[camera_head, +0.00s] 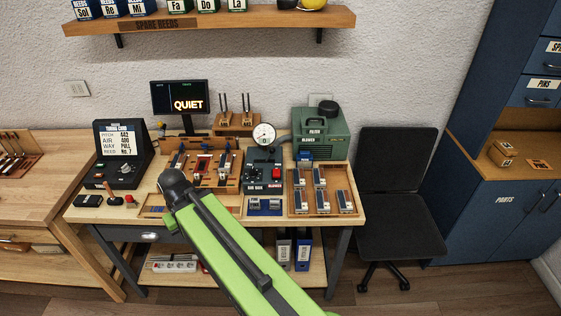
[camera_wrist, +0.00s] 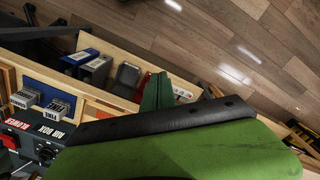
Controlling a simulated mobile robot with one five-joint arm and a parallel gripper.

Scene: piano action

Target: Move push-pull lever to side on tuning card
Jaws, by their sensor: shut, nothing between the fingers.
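The tuning card (camera_head: 117,139) is on the upright face of a black unit at the left of the bench; it reads pitch 442, air 400, way PULL, reed No. 7. The dark air box (camera_head: 262,180) stands mid-bench with a round gauge above and a red part on its front; in the wrist view its labelled corner (camera_wrist: 47,132) shows at lower left. I cannot make out which part is the push-pull lever. My gripper (camera_wrist: 158,92) is shut and empty in the wrist view, near the shelf under the bench; my arm hides it in the head view.
A green blower (camera_head: 321,135) stands at the back right of the bench. A wooden tray of reeds (camera_head: 297,208) is at the right front. Blue and grey binders (camera_wrist: 95,69) stand near my gripper. A dark chair (camera_head: 391,215) is at the right. A monitor (camera_head: 179,97) reads QUIET.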

